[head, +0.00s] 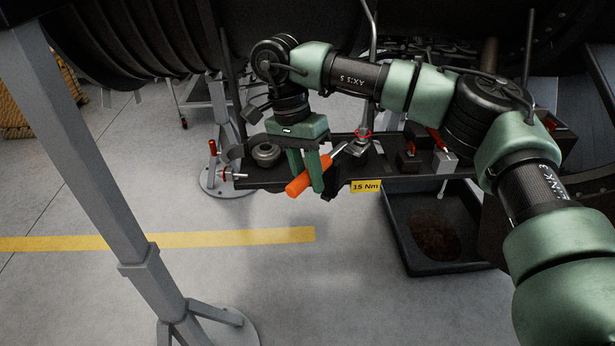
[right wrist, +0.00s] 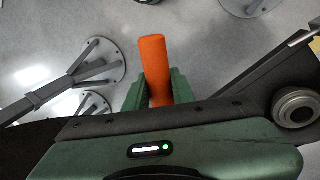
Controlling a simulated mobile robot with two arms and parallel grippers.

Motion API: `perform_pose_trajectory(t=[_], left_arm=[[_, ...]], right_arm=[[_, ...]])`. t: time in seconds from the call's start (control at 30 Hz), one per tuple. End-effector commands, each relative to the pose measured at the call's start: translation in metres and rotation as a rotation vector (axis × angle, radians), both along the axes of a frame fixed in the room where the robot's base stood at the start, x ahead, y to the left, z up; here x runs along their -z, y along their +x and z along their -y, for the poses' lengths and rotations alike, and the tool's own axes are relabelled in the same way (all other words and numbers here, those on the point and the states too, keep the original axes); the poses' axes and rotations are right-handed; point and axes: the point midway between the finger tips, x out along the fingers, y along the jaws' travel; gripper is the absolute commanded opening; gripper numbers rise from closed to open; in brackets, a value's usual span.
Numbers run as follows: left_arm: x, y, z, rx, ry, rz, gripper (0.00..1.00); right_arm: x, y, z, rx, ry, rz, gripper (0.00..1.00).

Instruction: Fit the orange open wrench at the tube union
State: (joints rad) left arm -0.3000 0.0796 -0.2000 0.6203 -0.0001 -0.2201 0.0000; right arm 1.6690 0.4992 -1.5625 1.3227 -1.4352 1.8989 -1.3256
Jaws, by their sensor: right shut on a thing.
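My right gripper (head: 318,188) points down in front of the dark shelf and is shut on the orange handle of the open wrench (head: 299,187). The handle also shows between the green fingers in the right wrist view (right wrist: 152,58). In the head view a grey metal shaft runs from the fingers up to the right, toward a silver fitting (head: 357,148) with a red ring and an upright tube. I take this fitting to be the tube union, but cannot be sure. I cannot tell whether the wrench's jaw touches it. My left gripper is not in view.
A yellow 15 Nm label (head: 366,186) hangs on the shelf edge. A round metal part (head: 266,153) lies left, and small blocks with red parts (head: 409,158) stand right. A black drip tray (head: 420,267) sits below. A grey stand post (head: 85,160) rises at left.

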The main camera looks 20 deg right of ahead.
Motion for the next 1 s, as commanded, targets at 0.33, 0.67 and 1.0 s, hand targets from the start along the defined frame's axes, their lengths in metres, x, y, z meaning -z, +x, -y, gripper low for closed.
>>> perform_pose_trajectory(t=[0.33, 0.67, 1.0], left_arm=[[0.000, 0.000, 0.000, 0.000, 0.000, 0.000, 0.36], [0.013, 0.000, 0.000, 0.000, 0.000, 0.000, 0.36], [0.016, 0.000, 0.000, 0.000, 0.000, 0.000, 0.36]], right_arm=[[-0.001, 0.001, 0.002, 0.003, -0.003, 0.003, 0.50], [-0.022, 0.007, -0.002, 0.004, 0.000, 0.007, 0.50], [-0.072, 0.018, -0.008, 0.005, -0.003, 0.006, 0.50]])
